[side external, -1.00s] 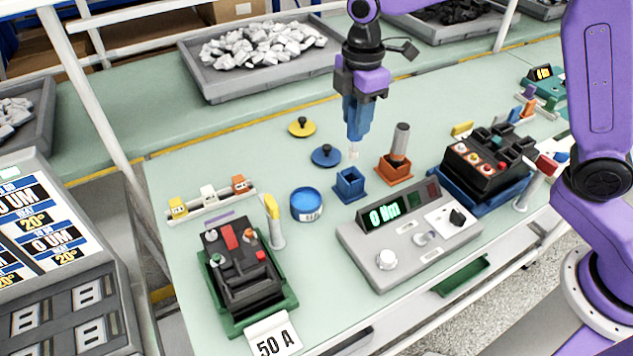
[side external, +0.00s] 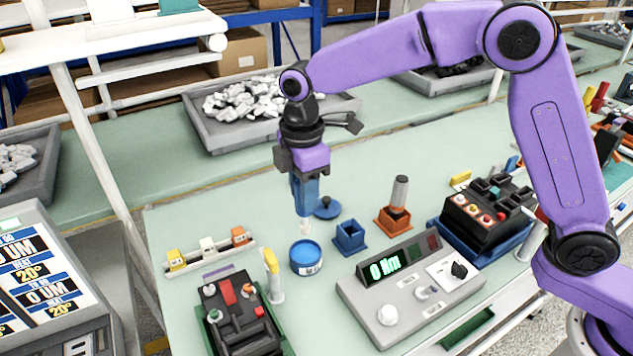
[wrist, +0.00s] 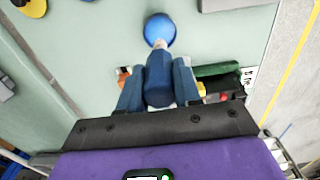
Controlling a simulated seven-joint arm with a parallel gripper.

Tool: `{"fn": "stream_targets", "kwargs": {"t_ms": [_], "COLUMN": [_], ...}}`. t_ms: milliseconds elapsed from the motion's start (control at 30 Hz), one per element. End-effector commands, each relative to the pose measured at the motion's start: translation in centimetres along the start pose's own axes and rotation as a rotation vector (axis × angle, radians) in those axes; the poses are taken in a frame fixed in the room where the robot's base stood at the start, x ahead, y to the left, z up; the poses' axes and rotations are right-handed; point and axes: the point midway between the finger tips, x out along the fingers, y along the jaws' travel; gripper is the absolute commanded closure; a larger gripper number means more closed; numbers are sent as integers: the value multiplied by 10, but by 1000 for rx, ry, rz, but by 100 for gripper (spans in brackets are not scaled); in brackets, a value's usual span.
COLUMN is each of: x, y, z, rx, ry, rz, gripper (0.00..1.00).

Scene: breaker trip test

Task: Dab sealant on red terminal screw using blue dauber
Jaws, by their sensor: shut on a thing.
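My gripper (side external: 304,192) is shut on the blue dauber (wrist: 159,80), which points down with its pale tip (side external: 304,226) free. The dauber is above the table beside the round blue pot (side external: 306,257). In the wrist view the tip overlaps the edge of the blue pot (wrist: 159,28); I cannot tell whether they touch. The left breaker (side external: 235,315) sits in a green tray, with a red lever (side external: 227,291) and small coloured screws. The right breaker (side external: 488,212) has red and pale round screws on top. Which screw is the task's red one is unclear.
An empty blue holder (side external: 350,237) stands right of the pot. An orange holder (side external: 392,221) carries a grey-handled dauber. A grey meter (side external: 410,290) stands in front. A small coloured-block rack (side external: 210,250) is left.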

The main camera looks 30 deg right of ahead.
Motion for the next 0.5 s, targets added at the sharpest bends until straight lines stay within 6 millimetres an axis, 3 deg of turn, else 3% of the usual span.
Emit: {"fn": "stream_targets", "kwargs": {"t_ms": [500], "x": [42], "y": [0], "z": [0], "rx": [1], "ry": [-1], "rz": [-1], "gripper": [97]}}
